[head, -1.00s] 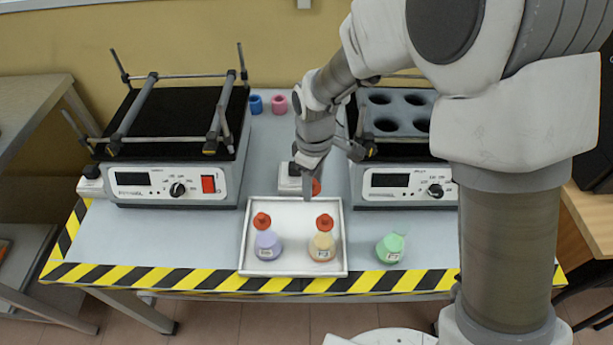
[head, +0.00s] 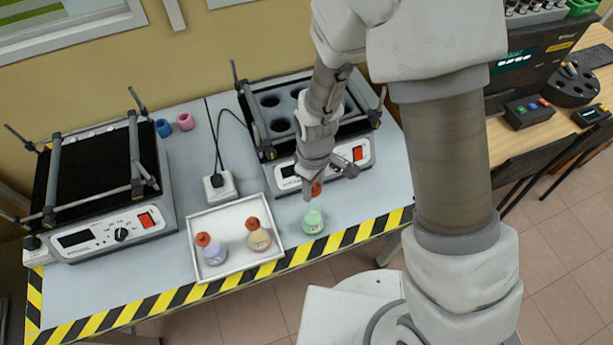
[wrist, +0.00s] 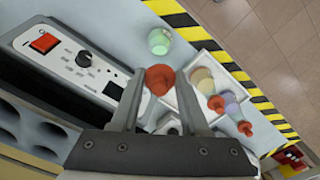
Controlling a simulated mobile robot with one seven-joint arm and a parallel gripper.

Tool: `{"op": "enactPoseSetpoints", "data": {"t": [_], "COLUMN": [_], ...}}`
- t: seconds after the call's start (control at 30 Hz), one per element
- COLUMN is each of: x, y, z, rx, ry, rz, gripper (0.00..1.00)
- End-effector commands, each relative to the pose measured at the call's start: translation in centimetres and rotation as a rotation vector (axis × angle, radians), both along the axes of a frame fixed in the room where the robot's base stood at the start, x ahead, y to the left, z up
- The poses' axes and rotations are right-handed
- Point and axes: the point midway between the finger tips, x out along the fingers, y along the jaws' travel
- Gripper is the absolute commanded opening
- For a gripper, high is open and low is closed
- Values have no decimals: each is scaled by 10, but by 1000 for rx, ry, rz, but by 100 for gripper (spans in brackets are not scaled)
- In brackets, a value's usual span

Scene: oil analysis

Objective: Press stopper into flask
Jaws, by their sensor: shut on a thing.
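My gripper (wrist: 160,92) is shut on a red stopper (wrist: 160,79). In the head view the stopper (head: 316,189) shows below the fingers, just behind and above the green flask (head: 313,224). The green flask has an open top, with no stopper in it, and stands upright on the bench, right of the white tray. In the wrist view the green flask (wrist: 159,41) is apart from the held stopper.
The white tray (head: 197,268) is left of the green flask. A shaker with a round-holed rack (head: 285,178) stands close behind my gripper. Another shaker (head: 122,234) is at the left. A plug socket (head: 219,186) lies behind the tray. Striped tape marks the bench's front edge.

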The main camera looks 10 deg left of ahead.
Motion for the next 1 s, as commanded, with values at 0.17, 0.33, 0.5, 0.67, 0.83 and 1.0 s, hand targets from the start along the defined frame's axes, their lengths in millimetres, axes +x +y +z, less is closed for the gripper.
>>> {"op": "enactPoseSetpoints", "data": {"t": [0.17,0.33,0.5,0.67,0.83,1.0], "x": [-1,-1,-1,-1,-1,-1], "y": [-2,-1,-1,-1,-1,-1], "z": [-3,-13,-29,-45,-59,-64], "rx": [0,-1,-2,-1,0,0], "ry": [-1,0,1,0,-1,-1], "rz": [-5,-4,-4,-4,-4,-3], "gripper": [0,0,0,0,0,0]}}
